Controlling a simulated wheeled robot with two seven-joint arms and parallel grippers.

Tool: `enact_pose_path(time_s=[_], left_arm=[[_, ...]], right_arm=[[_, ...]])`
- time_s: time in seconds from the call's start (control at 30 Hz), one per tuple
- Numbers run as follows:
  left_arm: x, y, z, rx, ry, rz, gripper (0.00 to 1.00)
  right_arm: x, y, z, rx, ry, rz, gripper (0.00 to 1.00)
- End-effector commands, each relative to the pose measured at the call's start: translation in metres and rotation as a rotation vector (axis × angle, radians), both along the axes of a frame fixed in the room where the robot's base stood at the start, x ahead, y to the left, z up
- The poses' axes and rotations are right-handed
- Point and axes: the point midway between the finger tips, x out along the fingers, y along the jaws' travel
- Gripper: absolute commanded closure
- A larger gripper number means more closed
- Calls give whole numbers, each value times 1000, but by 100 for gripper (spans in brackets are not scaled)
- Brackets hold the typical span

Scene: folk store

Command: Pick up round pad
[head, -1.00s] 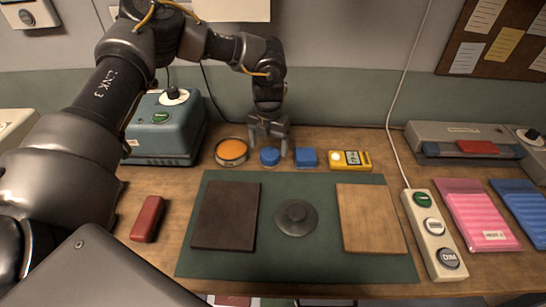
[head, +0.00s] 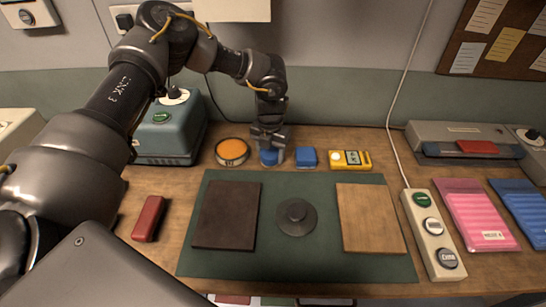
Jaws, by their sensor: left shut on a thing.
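The round pad is a small blue disc-like thing (head: 269,158) on the wooden table, just behind the green mat. My left gripper (head: 270,154) comes down on it from above and is shut on it. The fingers hide part of the pad. The pad appears to be at table height; I cannot tell whether it is off the surface. My right gripper is not in view.
An orange-topped round tin (head: 232,152) stands close on the left, a blue square block (head: 306,157) close on the right. A yellow meter (head: 350,160) lies further right. The green mat (head: 300,266) in front holds a dark board (head: 227,215), a grey knobbed disc (head: 296,217) and a wooden board (head: 371,218).

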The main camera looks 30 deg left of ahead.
Motion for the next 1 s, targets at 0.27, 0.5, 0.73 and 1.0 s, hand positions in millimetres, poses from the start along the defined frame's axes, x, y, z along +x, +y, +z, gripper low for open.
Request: enact_pose_path(time_s=[0.27,0.5,0.73,1.0], left_arm=[[1,0,5,0,-1,0,72],[-3,-2,36,-3,-2,-2,72],[-46,-13,87,-3,-4,-5,72],[-104,-30,115,-1,-2,-6,72]], right_arm=[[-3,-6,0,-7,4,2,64],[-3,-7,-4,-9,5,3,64],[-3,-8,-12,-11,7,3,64],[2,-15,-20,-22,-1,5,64]])
